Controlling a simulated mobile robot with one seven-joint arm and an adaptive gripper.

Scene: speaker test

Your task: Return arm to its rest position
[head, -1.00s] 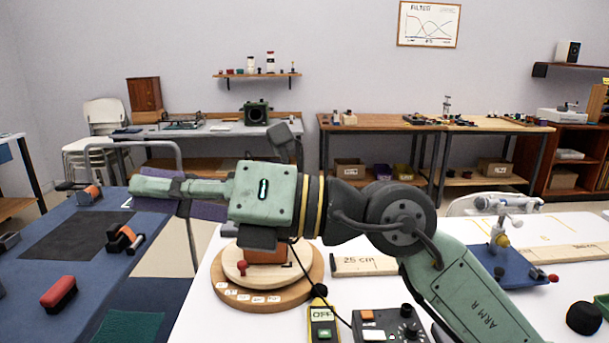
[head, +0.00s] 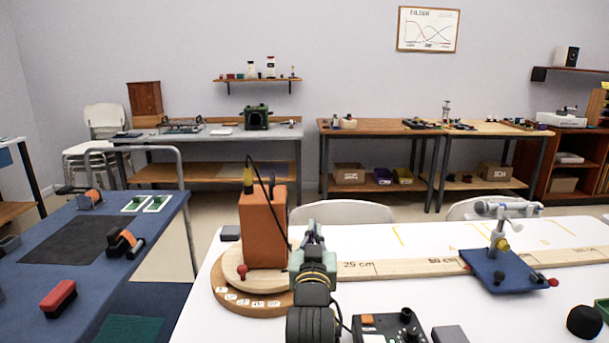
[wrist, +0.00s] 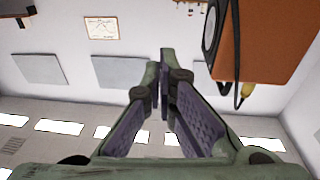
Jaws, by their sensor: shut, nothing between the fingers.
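My gripper (head: 313,238) is low in the middle of the head view, pointing away from me over the white table (head: 420,295). It appears just right of the orange speaker box (head: 263,230), which stands upright on a round wooden turntable (head: 228,290). In the wrist view the purple-padded fingers of my gripper (wrist: 163,82) converge at their tips, shut with nothing between them. The speaker box (wrist: 262,38) shows at the upper right there, apart from the fingers. My wrist hides part of the table in the head view.
A wooden ruler (head: 420,267) lies behind my gripper. A microphone on a stand (head: 500,245) rises from a blue base at the right. A control box (head: 385,328) is near the front edge. A blue table (head: 165,215) with several small items is at the left.

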